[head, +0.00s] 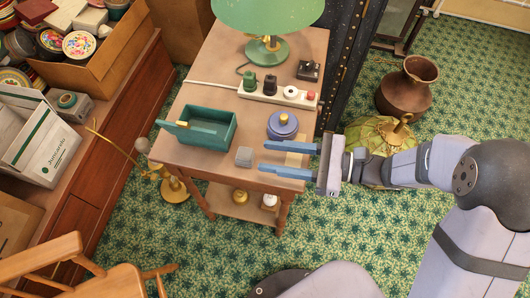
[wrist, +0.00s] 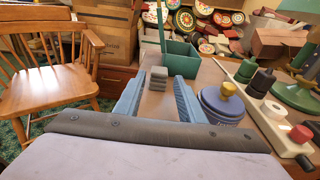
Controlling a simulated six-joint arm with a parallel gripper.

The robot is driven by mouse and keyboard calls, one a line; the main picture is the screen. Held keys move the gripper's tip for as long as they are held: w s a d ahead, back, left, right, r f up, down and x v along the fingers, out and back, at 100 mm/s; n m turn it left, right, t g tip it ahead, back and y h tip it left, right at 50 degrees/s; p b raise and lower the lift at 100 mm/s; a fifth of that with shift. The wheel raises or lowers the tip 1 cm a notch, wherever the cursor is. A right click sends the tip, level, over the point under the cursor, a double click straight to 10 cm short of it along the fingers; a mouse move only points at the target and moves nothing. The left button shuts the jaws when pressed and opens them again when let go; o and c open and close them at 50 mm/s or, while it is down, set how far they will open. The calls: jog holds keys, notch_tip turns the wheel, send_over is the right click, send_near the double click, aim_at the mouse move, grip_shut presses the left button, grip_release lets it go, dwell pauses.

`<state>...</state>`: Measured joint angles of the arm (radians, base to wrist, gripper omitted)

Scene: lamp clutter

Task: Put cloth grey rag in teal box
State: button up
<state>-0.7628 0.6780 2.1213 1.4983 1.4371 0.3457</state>
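The grey rag (head: 243,156) is a small folded block on the table's front part, to the right of the teal box. It also shows in the wrist view (wrist: 158,77), ahead of and between my fingers. The teal box (head: 213,137) is open-topped, with a raised piece at its left end, and stands on the table; in the wrist view the box (wrist: 181,63) is just beyond the rag. My gripper (head: 287,160) is open and empty, its blue fingers pointing left toward the rag. The fingertips stop short of the rag in the head view.
A blue-purple lidded pot (head: 283,125) with a yellow knob stands close beside my upper finger. A power strip (head: 275,95) with plugs, a switch box (head: 308,71) and a green lamp (head: 268,48) are behind. The wooden table's (head: 227,182) front edge is near.

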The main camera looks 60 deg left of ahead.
jog(key=shift+s, duration=0.1)
jog(key=shift+s+d+r+n+g+h+p, duration=0.15)
jog(key=shift+s+r+n+g+h+p, duration=0.55)
jog(key=shift+s+r+n+p, duration=0.35)
jog(key=s+d+n+h+p, duration=0.1)
jog(key=s+d+n+h, duration=0.1)
jog(key=s+n+h, duration=0.5)
jog(key=n+t+h+p, duration=0.3)
jog(key=n+t, duration=0.6)
jog(key=t, duration=0.4)
send_near(244, 153)
jog(key=shift+w+f+b, duration=0.1)
jog(key=shift+f+b, duration=0.65)
jog(key=shift+f, duration=3.5)
jog(key=c, duration=0.8)
jog(key=shift+o, duration=0.2)
